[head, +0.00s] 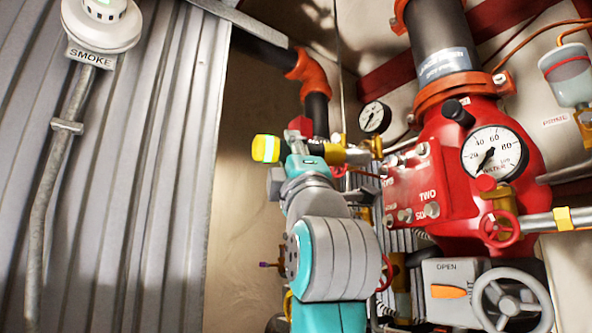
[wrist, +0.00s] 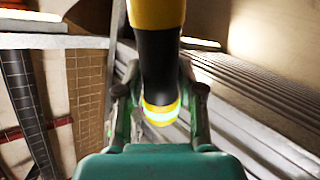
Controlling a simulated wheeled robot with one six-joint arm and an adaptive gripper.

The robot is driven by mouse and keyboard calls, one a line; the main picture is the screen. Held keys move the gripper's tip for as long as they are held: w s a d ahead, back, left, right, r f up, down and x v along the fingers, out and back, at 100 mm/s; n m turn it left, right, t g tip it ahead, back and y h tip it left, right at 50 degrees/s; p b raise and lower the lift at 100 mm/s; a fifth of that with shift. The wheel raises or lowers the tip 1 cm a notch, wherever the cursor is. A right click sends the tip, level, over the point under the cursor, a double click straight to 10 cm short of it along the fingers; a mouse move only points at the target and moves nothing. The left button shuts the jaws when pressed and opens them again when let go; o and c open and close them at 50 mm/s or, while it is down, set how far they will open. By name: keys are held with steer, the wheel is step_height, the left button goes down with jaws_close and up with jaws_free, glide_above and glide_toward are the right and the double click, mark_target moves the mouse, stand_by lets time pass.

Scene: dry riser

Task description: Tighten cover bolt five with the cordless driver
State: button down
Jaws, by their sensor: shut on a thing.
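My gripper (head: 306,162) is shut on the cordless driver. In the wrist view the fingers of my gripper (wrist: 160,85) close on either side of its black handle (wrist: 157,60). The driver's yellow body (wrist: 157,13) is at the top edge, and a yellow-and-pale reflective band (wrist: 160,113) marks the handle's lower end. In the head view the banded end (head: 265,148) sticks out left of the gripper. The red cover (head: 415,185) with several grey bolts stands to the right, apart from the gripper. One label reads TWO; I cannot tell which bolt is five. The driver's tip is not clear.
A pressure gauge (head: 495,153) and a red handwheel (head: 500,230) sit right of the cover. A smaller gauge (head: 375,117) and brass fittings crowd behind the gripper. A grey handwheel (head: 512,300) is low right. Corrugated metal wall (head: 110,200) fills the left; bare wall lies between.

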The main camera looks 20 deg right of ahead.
mark_target(336, 160)
steer(key=shift+s+d, duration=0.15)
steer(key=shift+d, duration=2.5)
steer(key=shift+s+d, duration=0.1)
steer(key=shift+d, duration=1.05)
stand_by(1.6)
steer(key=shift+a, duration=0.15)
